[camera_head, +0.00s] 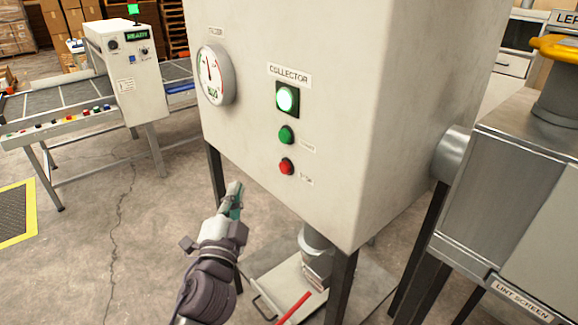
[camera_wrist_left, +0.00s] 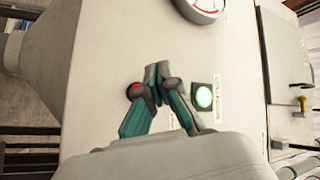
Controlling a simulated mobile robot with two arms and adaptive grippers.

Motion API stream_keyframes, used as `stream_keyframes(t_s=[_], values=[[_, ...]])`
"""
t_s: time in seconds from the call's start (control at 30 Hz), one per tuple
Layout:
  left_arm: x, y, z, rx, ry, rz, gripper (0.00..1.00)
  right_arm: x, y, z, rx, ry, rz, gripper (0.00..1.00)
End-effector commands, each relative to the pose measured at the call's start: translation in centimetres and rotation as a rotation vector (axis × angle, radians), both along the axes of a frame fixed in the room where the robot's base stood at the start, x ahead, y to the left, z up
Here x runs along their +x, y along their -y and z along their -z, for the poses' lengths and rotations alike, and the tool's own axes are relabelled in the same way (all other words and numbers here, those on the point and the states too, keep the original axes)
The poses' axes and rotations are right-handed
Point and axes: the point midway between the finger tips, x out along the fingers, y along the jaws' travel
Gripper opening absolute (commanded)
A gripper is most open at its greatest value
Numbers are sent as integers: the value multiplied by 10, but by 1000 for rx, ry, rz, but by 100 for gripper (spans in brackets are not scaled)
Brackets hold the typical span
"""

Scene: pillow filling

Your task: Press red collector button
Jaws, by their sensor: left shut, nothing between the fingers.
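The red collector button (camera_head: 286,166) is the lowest control on the front of the beige collector cabinet (camera_head: 330,40). Above it are a green button (camera_head: 286,135) and a lit green lamp (camera_head: 287,99). My left gripper (camera_head: 236,188) is shut and empty, left of and below the red button in the head view, apart from it. In the left wrist view the gripper (camera_wrist_left: 158,74) points at the panel, with the red button (camera_wrist_left: 134,90) just left of the fingers, partly covered. The lit lamp (camera_wrist_left: 203,97) is to their right; the green button is hidden there. My right gripper is not in view.
A round gauge (camera_head: 215,75) is on the cabinet's upper left. A conveyor with a control box (camera_head: 128,70) stands at the left. A metal lint screen unit (camera_head: 510,190) is at the right.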

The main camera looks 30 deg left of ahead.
Motion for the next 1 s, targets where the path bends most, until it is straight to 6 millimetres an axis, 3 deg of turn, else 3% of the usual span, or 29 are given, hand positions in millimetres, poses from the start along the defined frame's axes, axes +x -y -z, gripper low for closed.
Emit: stream_keyframes(t_s=[0.37, 0.8, 1.0], values=[[7, 3, 0, -2, 1, 0, 0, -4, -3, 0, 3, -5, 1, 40], [61, 25, 1, -3, 1, 1, 0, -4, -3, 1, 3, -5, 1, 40], [77, 32, 1, -2, -1, 1, 0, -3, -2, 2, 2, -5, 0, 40]])
